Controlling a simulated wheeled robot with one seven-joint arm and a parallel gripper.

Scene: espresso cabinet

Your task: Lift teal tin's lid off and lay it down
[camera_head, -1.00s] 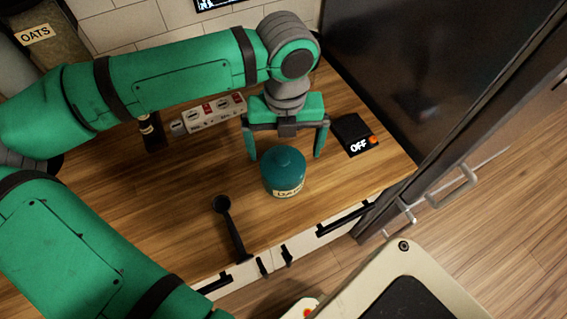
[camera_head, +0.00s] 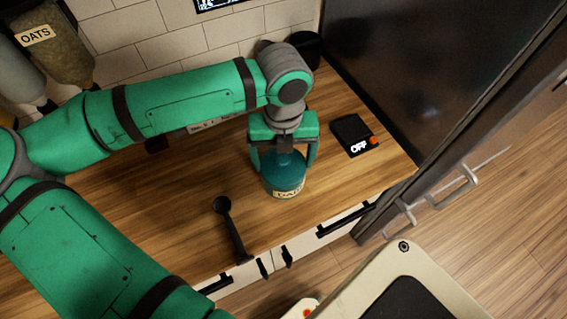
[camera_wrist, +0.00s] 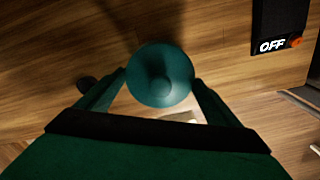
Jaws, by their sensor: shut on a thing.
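The teal tin (camera_head: 285,181) stands upright on the wooden counter in the head view, a pale label low on its front. Its teal lid (camera_wrist: 161,78) shows from above in the wrist view, round with a knob in the middle. My gripper (camera_head: 284,167) is directly over the tin, pointing down, with its two fingers on either side of the lid. It is shut on the lid, and the lid still appears seated on the tin. The gripper partly hides the lid in the head view.
A black scoop-like tool (camera_head: 230,228) lies left of the tin. A black scale reading OFF (camera_head: 353,135) is to the right. A dark cabinet panel (camera_head: 425,75) bounds the counter at right. Bare counter (camera_head: 165,200) lies left of the tool.

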